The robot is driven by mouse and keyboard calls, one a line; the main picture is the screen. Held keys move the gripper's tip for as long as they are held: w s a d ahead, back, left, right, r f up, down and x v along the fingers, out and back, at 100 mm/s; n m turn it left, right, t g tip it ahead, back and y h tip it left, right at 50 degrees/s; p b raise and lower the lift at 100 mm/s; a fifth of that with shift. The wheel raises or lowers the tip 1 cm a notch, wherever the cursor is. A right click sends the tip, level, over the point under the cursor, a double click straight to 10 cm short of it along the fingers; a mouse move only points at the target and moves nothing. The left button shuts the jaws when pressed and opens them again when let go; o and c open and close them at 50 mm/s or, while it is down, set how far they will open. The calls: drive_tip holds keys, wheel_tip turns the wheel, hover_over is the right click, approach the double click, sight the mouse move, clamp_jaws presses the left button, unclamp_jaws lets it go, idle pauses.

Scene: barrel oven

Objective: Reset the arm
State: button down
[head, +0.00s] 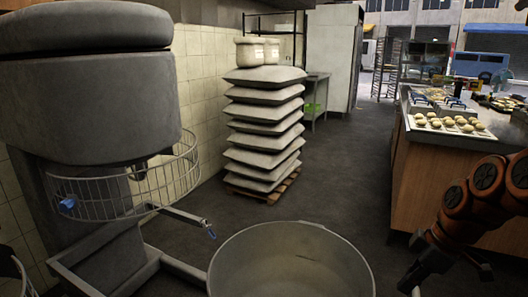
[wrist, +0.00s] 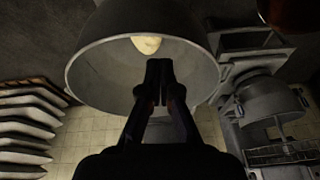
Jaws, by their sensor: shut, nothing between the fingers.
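My arm reaches in from the right in the head view, with my dark gripper (head: 420,272) low beside the bowl's right side. In the wrist view my gripper (wrist: 159,66) has its two fingers together and nothing between them. The fingers overlap the large grey mixing bowl (wrist: 95,70) in that view, and I cannot tell how far apart they are. The bowl also shows at the bottom of the head view (head: 290,262), its lower part cut off. A pale yellow lump (wrist: 147,44) lies in the bowl in the wrist view.
A large grey mixer (head: 95,100) with a wire guard (head: 110,190) stands at left. Stacked sacks (head: 262,110) sit on a wooden pallet (head: 262,192). A counter (head: 425,175) at right carries a tray of pale dough balls (head: 450,124). The dark floor between is clear.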

drive_tip(key=s+a+r+m+g+h+p, duration=0.1)
drive_tip(key=s+a+r+m+p, duration=0.15)
drive_tip(key=a+r+p, duration=0.3)
drive_tip(key=s+a+r+m+g+p, duration=0.1)
drive_tip(key=s+a+r+p, duration=0.25)
drive_tip(key=a+r, duration=0.25)
drive_tip(key=s+a+r+m+h+p, duration=0.1)
drive_tip(key=s+a+r+m+p, duration=0.1)
drive_tip(key=s+p, duration=0.4)
drive_tip(key=s+a+r+m+g+h+p, duration=0.1)
drive_tip(key=s+a+r+m+p, duration=0.1)
drive_tip(key=s+r+m+p, duration=0.3)
drive_tip(key=s+p, duration=0.2)
drive_tip(key=p, duration=0.1)
drive_tip(key=shift+a+r, duration=0.25)
drive_tip(key=shift+r, duration=0.15)
drive_tip(key=shift+s+d+m, duration=0.1)
drive_tip(key=shift+d+m, duration=0.05)
drive_tip(key=shift+m, duration=0.2)
